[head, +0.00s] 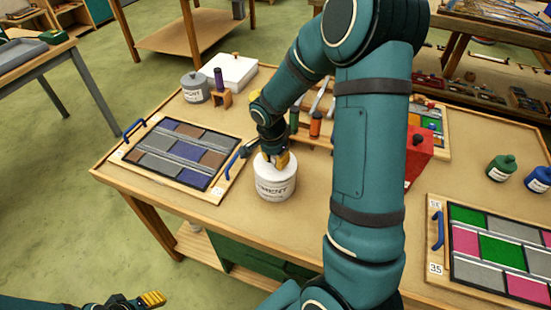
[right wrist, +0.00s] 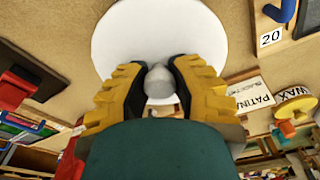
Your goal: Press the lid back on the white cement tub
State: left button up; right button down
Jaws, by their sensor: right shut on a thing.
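The white cement tub (head: 276,188) stands upright on the wooden bench, its label facing front. Its white lid (head: 263,164) lies over the tub's mouth; I cannot tell whether it is fully seated. My right gripper (head: 275,160) comes down from above and is shut on the lid's knob. In the right wrist view the yellow fingers of the right gripper (right wrist: 159,85) hold the pale round knob (right wrist: 158,78) over the white lid (right wrist: 158,30). The tub's wall is hidden there. My left gripper (head: 150,300) is low at the left, away from the bench; its opening is unclear.
A framed panel of grey, blue and brown panes (head: 180,151) with blue handles lies left of the tub. A grey cement tub (head: 194,90) and white box (head: 231,71) stand behind. Bare bench lies in front.

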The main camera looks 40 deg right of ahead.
jog(key=shift+b, duration=0.3)
dwell(0.4)
dwell(0.3)
jog(key=c, duration=0.8)
grip_release()
jog(key=shift+f+b, duration=0.45)
jog(key=shift+b, duration=0.05)
jog(key=shift+r, duration=0.15)
dwell(0.6)
jog(key=o, duration=0.8)
jog(key=shift+c, duration=0.2)
